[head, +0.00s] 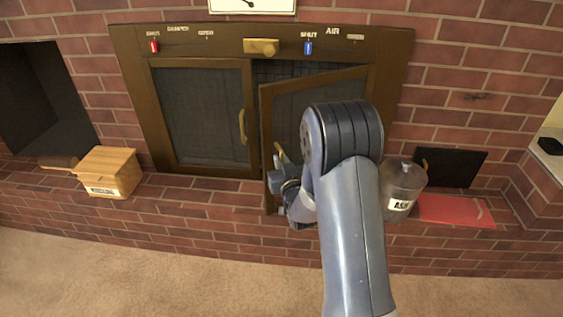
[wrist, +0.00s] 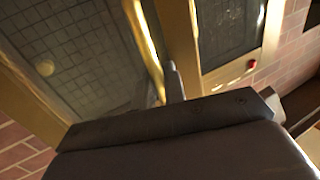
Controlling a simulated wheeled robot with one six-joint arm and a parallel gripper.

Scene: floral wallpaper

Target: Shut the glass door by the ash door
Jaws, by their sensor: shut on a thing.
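The right glass door (head: 300,95) of the fireplace, the one nearer the dark ash opening (head: 450,166), stands ajar, its left edge swung out toward me. The left glass door (head: 205,115) sits flush in the brass-brown frame. My gripper (head: 279,160) is at the right door's free edge, shut on its handle; my arm hides much of that door. In the wrist view the right door's mesh pane (wrist: 70,50) fills the left side, and a finger of my gripper (wrist: 173,82) shows by a bright brass bar, the handle (wrist: 147,42).
A wooden box (head: 108,172) sits on the ledge at left.

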